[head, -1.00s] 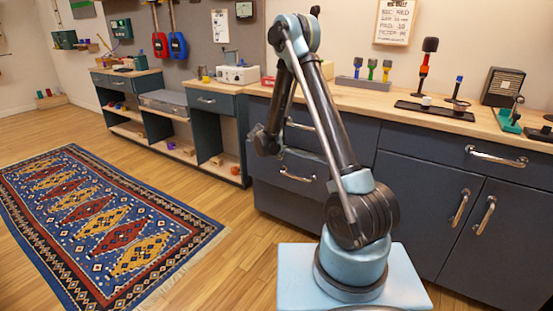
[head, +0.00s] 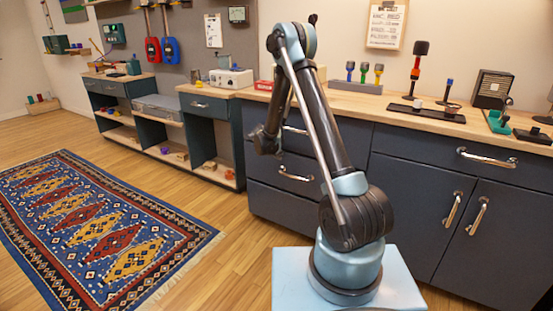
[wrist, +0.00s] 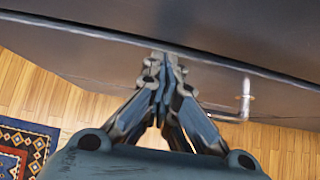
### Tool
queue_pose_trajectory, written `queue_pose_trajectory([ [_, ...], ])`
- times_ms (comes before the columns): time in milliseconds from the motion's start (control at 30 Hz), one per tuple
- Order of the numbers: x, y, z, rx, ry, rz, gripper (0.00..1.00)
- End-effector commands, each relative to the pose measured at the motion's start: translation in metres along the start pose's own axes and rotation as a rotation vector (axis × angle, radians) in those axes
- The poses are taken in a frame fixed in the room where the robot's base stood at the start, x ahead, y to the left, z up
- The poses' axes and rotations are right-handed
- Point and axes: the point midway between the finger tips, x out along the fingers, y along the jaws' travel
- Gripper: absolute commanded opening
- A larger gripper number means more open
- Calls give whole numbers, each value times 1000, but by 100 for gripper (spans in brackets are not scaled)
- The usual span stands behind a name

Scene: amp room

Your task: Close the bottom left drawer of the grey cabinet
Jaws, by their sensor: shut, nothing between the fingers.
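The grey cabinet (head: 408,190) stands behind my arm under a wooden top. A left drawer with a silver handle (head: 297,175) shows low on its left side, partly covered by my arm. Its front looks close to the cabinet face, and I cannot tell how far it stands out. In the wrist view, my gripper (wrist: 166,58) is shut and empty. Its tips are at a dark grey front with a silver handle (wrist: 242,98) to their right. I cannot tell if they touch it. My gripper's fingers are hidden in the head view.
A patterned rug (head: 95,225) lies on the wooden floor at the left, and its corner shows in the wrist view (wrist: 25,148). A shelf unit with open bays (head: 205,150) stands left of the cabinet. Tools on stands (head: 415,80) stand on the worktop.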

Motion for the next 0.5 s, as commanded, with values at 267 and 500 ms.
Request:
queue_pose_trajectory([
  [267, 3, 0, 5, 2, -9, -1, 0],
  [500, -12, 2, -11, 3, -4, -2, 0],
])
